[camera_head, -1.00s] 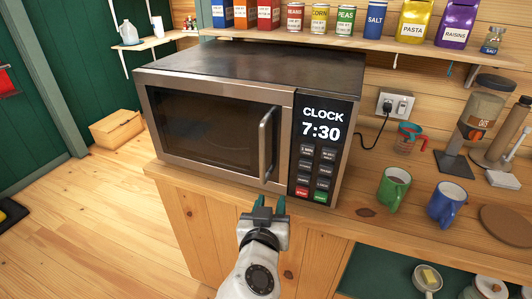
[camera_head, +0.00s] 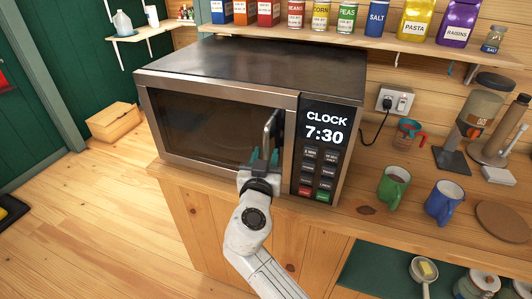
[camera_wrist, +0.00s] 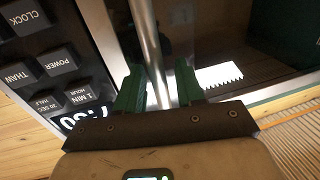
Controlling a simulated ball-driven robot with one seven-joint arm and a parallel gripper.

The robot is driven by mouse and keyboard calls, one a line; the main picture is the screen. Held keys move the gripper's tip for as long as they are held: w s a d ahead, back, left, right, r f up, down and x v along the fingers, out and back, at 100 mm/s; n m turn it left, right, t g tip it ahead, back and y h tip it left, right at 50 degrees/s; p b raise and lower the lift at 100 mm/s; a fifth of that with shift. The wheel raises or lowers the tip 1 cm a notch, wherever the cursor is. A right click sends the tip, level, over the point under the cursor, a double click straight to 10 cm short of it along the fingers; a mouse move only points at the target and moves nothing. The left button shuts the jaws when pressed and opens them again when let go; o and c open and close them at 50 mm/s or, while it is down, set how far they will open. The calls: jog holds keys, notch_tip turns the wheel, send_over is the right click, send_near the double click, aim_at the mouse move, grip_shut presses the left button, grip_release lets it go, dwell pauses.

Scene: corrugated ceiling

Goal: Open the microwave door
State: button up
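The microwave (camera_head: 250,70) is silver with a dark top and stands on the wooden counter. Its door (camera_head: 205,125) has a dark window and looks closed. The upright metal door handle (camera_head: 269,128) is at the door's right side, beside the control panel (camera_head: 319,160). My gripper (camera_head: 264,158) is at the handle's lower part, which it partly hides. In the wrist view the handle (camera_wrist: 151,45) runs down between the two green fingers of my gripper (camera_wrist: 159,88). The fingers are apart, one on each side of the handle, and gaps show beside it.
A green mug (camera_head: 393,188) and a blue mug (camera_head: 444,203) stand on the counter (camera_head: 375,225) at the right. A shelf (camera_head: 350,40) with boxes and cans is above the microwave. Open floor (camera_head: 100,210) lies to the left, with a wooden box (camera_head: 114,122) farther back.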

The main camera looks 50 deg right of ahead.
jog(key=shift+w+d, duration=0.1)
jog(key=shift+d, duration=0.1)
grip_shut()
dwell(0.3)
